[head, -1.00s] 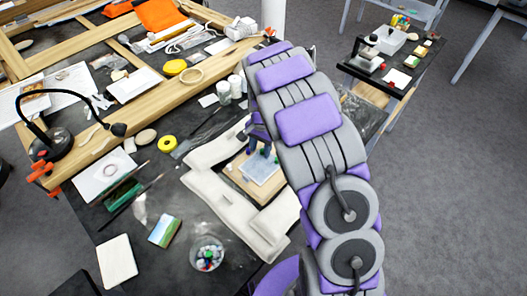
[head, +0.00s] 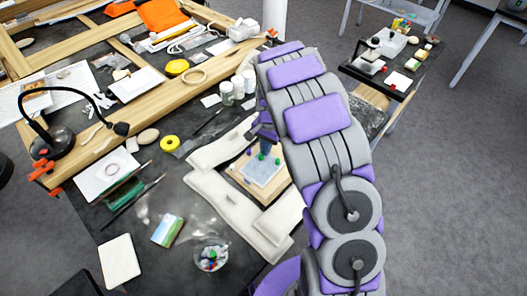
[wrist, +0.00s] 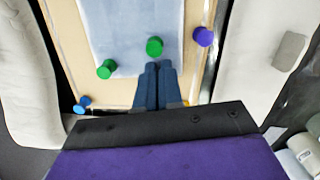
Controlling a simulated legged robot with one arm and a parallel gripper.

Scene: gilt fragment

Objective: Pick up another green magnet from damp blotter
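The damp blotter, a pale blue-grey sheet (wrist: 120,30), lies on a wooden board (wrist: 65,20). A green magnet (wrist: 154,47) stands on the sheet just beyond my fingertips. Another green magnet (wrist: 106,69) stands at the sheet's near left corner. A purple magnet (wrist: 203,36) is on the board to the right, and a blue one (wrist: 82,104) is at the lower left. My gripper (wrist: 158,66) has its two dark blue fingers together, with nothing visible between them. In the head view the blotter (head: 262,173) is partly beside my arm, with my gripper (head: 268,150) over its far side.
White padded cushions (head: 222,199) flank the board. A clear dish (head: 210,256) of coloured pieces stands in front left. A small landscape picture (head: 167,231), a yellow tape roll (head: 169,143) and white jars (head: 226,93) are on the dark table. A black lamp (head: 50,143) stands at left.

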